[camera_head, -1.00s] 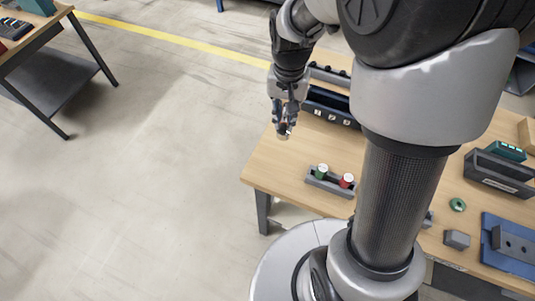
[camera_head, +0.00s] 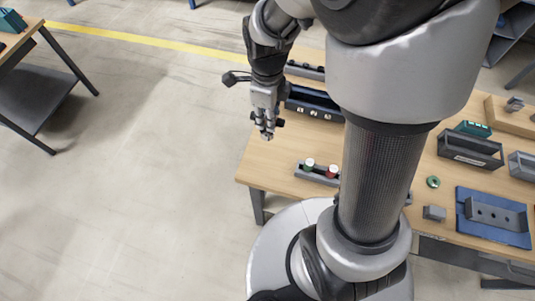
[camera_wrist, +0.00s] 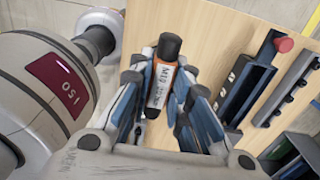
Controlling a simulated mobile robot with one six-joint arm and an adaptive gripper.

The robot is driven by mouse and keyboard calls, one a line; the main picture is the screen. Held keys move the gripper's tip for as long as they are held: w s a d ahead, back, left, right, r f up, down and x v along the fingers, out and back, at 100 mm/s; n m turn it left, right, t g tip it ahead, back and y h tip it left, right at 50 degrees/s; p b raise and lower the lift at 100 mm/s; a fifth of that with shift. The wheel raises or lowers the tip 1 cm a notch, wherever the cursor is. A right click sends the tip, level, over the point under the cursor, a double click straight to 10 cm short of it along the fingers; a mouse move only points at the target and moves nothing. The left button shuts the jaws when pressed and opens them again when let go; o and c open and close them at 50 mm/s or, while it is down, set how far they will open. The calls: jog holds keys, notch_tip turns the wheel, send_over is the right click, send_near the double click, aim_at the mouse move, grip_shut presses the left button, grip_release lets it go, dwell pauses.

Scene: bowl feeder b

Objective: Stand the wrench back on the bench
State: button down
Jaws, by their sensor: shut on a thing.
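In the wrist view, the wrench (camera_wrist: 160,88) shows as an orange, dark-ended handle with a white label reading roughly "M12". My gripper (camera_wrist: 163,80) is shut on it, with blue-padded fingers on both sides. The far part of the wrench is hidden by the fingers. In the head view, my gripper (camera_head: 267,132) hangs pointing down at the bench's left edge. The wrench is too small and covered to make out there. The wooden bench (camera_head: 275,165) lies below and to the right, and I cannot tell the height above it.
A dark blue bin (camera_head: 313,103) with white labels stands right of my gripper. A green nut (camera_head: 433,182), a grey block (camera_head: 434,213) and a blue plate (camera_head: 480,237) lie right. The front-left bench top is clear.

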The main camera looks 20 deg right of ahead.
notch_tip(320, 180, down, 18)
jog(key=b, duration=0.3)
jog(key=shift+b, duration=0.35)
jog(key=shift+f, duration=0.1)
jog(key=c, duration=1.5)
grip_release()
